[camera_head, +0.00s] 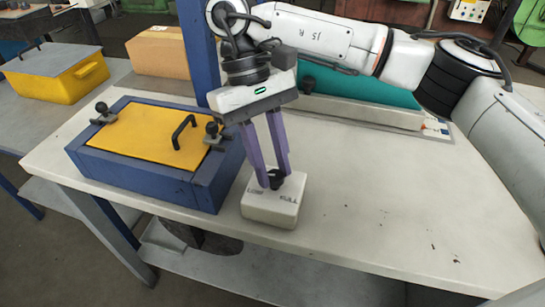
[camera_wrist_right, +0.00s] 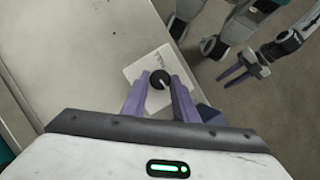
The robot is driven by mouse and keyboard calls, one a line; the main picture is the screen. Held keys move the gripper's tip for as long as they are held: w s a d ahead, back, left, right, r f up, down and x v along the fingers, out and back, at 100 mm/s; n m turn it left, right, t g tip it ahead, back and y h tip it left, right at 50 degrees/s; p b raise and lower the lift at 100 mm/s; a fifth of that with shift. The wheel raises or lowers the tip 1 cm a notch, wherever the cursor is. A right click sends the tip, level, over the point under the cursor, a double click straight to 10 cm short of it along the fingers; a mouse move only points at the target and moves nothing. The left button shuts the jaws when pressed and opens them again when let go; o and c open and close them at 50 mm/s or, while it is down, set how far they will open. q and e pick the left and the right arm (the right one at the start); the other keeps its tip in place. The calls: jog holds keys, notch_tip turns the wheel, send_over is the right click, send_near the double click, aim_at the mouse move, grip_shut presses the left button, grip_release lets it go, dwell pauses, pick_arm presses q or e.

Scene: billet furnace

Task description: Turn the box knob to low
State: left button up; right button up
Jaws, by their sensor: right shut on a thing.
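A small white box (camera_head: 270,212) stands near the front edge of the worktable, with LOW lettered at the left of its top and FULL at the right. Its black knob (camera_head: 277,179) stands on top; in the wrist view the knob (camera_wrist_right: 159,79) shows a pale mark. My right gripper (camera_head: 274,178) points down from above, its purple fingers shut on the knob, one on either side. The fingers partly hide the knob, so its exact setting is unclear. My left gripper (camera_wrist_right: 233,78) shows only in the wrist view, away from the box, fingers apart and empty.
A blue box with a yellow lid (camera_head: 150,136), a black handle and clamps stands close left of the white box. A cardboard box (camera_head: 158,55) and a yellow bin (camera_head: 58,80) are behind. A teal-topped case (camera_head: 350,90) lies behind my right arm. The right table is clear.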

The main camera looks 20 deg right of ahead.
jog(key=shift+n, duration=0.5)
jog(key=o, duration=1.1)
jog(key=shift+c, duration=0.2)
jog(key=p+v, duration=0.2)
jog(key=v, duration=0.8)
jog(key=shift+a+r+p, duration=0.2)
jog(key=shift+p, duration=0.1)
